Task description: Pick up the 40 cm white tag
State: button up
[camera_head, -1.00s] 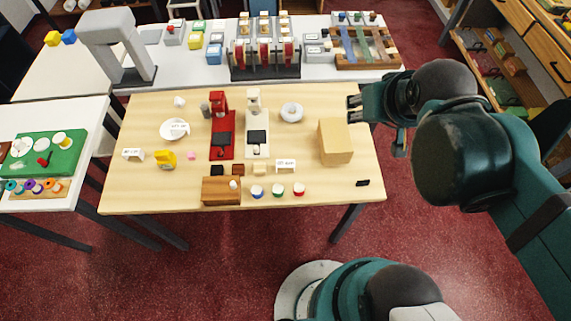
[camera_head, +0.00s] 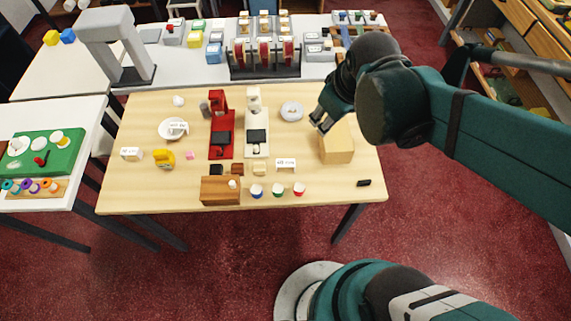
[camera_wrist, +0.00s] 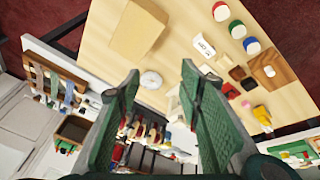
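Three small white tags with dark print are on the wooden table: a left tag (camera_head: 130,154), a tag on the white round dish (camera_head: 166,135), namely the middle tag (camera_head: 178,127), and a front tag (camera_head: 286,163) behind the coloured caps. The print is too small to tell which reads 40 cm. The front tag also shows in the wrist view (camera_wrist: 205,46). My gripper (camera_head: 319,123) is above the table's right part, beside the tan box (camera_head: 337,148), well apart from the tags. In the wrist view its fingers (camera_wrist: 160,72) are spread, with nothing between them.
A red stand (camera_head: 221,147) and a cream stand (camera_head: 257,147) rise mid-table. A white ring (camera_head: 292,111) lies near my gripper. A brown wooden block (camera_head: 220,190) and coloured caps (camera_head: 278,190) are at the front. The right front of the table is mostly clear.

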jog(key=w+a+f+n+g+b, duration=0.1)
jog(key=a+f+n+g, duration=0.1)
jog(key=a+f+n, duration=0.5)
jog(key=n+g, duration=0.2)
jog(key=n, duration=0.1)
send_over(286, 163)
jog(key=shift+h, duration=0.3)
notch_tip(286, 163, down, 9)
jog(key=shift+w+d+r+b, duration=0.1)
jog(key=shift+w+b, duration=0.05)
jog(key=shift+b, duration=0.3)
jog(key=shift+a+f, duration=0.2)
jog(key=shift+f, duration=0.2)
jog(key=shift+f+b, duration=0.35)
jog(key=shift+f, duration=0.95)
jog(key=shift+f, duration=0.15)
jog(key=shift+f+b, duration=0.75)
jog(key=shift+f, duration=1.7)
jog(key=c, duration=0.8)
